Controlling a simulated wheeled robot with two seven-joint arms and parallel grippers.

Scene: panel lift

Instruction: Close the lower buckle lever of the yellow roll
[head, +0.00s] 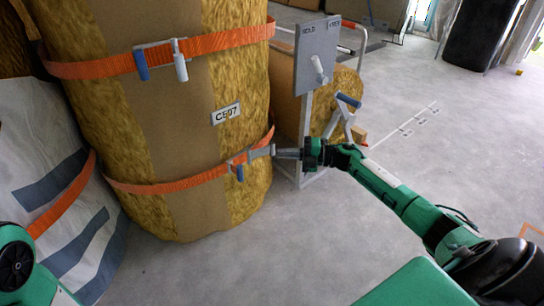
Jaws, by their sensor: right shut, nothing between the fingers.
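The yellow roll (240,70) stands upright at the left centre, with a brown band and a "CE07" label (226,113). An orange lower strap (165,187) runs around it. The lower buckle (238,160) sits on this strap at the roll's right side, with a blue grip (239,173) hanging down and a grey part (262,152) reaching right. My right gripper (277,153) is shut and empty at the right end of that grey part. I cannot tell whether they touch. My left gripper is out of view.
The upper strap (90,67) has a buckle with a blue and a white grip (181,66). A grey panel (316,55) on a stand with a lever is behind my right gripper. A white striped bag (45,185) leans at left. The floor (440,130) at right is open.

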